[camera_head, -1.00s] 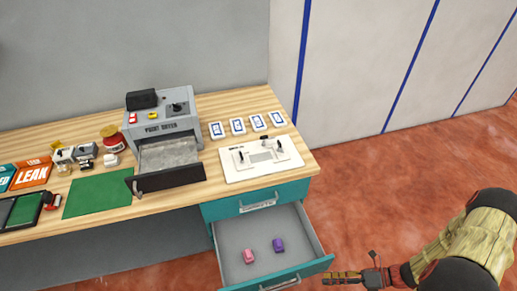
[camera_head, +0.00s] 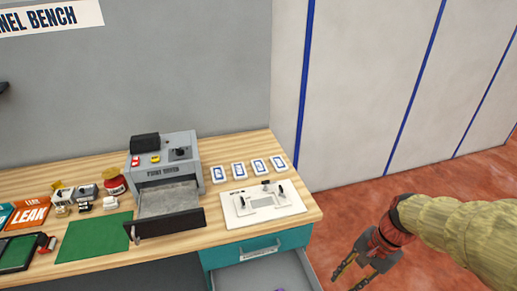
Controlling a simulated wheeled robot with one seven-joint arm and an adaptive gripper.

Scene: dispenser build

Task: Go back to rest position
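My gripper (camera_head: 352,272) hangs at the lower right of the head view, above the red floor and to the right of the open drawer. Its two thin fingers are spread apart with nothing between them. My arm comes in from the right edge. The teal drawer unit (camera_head: 222,256) under the bench has its grey-lined drawer (camera_head: 291,269) pulled out. Only a sliver of a purple object (camera_head: 280,290) shows in the drawer at the bottom edge.
On the wooden bench (camera_head: 232,146) stand a grey machine (camera_head: 193,149) with its front tray out, a white panel (camera_head: 240,213) with clamps, several blue-white cards (camera_head: 218,173) and a green mat (camera_head: 92,238). The floor (camera_head: 400,199) right of the bench is clear.

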